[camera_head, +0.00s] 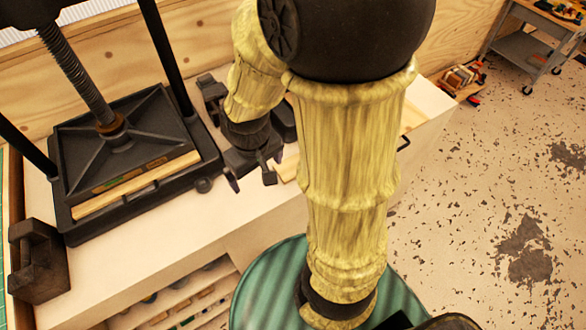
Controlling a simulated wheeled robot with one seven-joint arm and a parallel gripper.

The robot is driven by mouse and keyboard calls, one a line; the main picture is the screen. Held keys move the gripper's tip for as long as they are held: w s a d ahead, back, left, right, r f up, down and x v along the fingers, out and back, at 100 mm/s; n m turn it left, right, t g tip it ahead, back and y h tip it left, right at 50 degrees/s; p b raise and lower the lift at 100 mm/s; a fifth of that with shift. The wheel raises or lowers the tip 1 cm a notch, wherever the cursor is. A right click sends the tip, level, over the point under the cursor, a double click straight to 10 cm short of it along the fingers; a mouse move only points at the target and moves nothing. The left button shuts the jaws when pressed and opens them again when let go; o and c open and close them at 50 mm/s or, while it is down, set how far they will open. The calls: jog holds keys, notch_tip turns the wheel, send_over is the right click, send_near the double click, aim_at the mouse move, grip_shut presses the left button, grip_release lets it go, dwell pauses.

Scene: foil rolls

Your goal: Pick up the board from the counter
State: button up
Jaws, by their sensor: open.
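A pale wooden board (288,169) lies on the counter (190,236), just right of my gripper. My arm hides much of it, so its full length cannot be seen. My gripper (252,182) is open and points down over the counter, with its fingers apart and nothing visible between them. Its right finger is close to the board's left end in the picture; I cannot tell whether they touch. Another pale wooden piece (135,186) sits in the black press on the left.
The black screw press (120,150) fills the counter's left part. A dark block with a handle (38,262) stands at the front left. Dark tools (213,92) lie behind my gripper. A grey cart (535,45) stands far right. The counter front is clear.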

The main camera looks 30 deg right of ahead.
jog(key=w+f+n+h+b, duration=0.2)
jog(key=w+f+n+h, duration=0.2)
jog(key=f+n, duration=0.1)
jog(key=w+a+f+n+g+h+b, duration=0.1)
jog(key=w+f+n+h+b, duration=0.1)
jog(key=f, duration=0.5)
jog(key=w+f+n+h+b, duration=0.3)
jog(key=w+f+n+h, duration=0.2)
jog(key=n, duration=0.3)
jog(key=shift+w+a+f+n+g+h, duration=0.1)
jog(key=shift+w+f+n+g+h, duration=0.1)
jog(key=shift+f+h, duration=0.2)
jog(key=shift+w+a+f+n+g+h, duration=0.1)
jog(key=shift+f+n+h, duration=0.1)
jog(key=shift+f+h, duration=0.15)
jog(key=shift+w+a+n+h, duration=0.2)
jog(key=shift+a+n+h, duration=0.1)
jog(key=shift+n+h, duration=0.1)
jog(key=shift+d, duration=0.1)
jog(key=shift+d, duration=0.15)
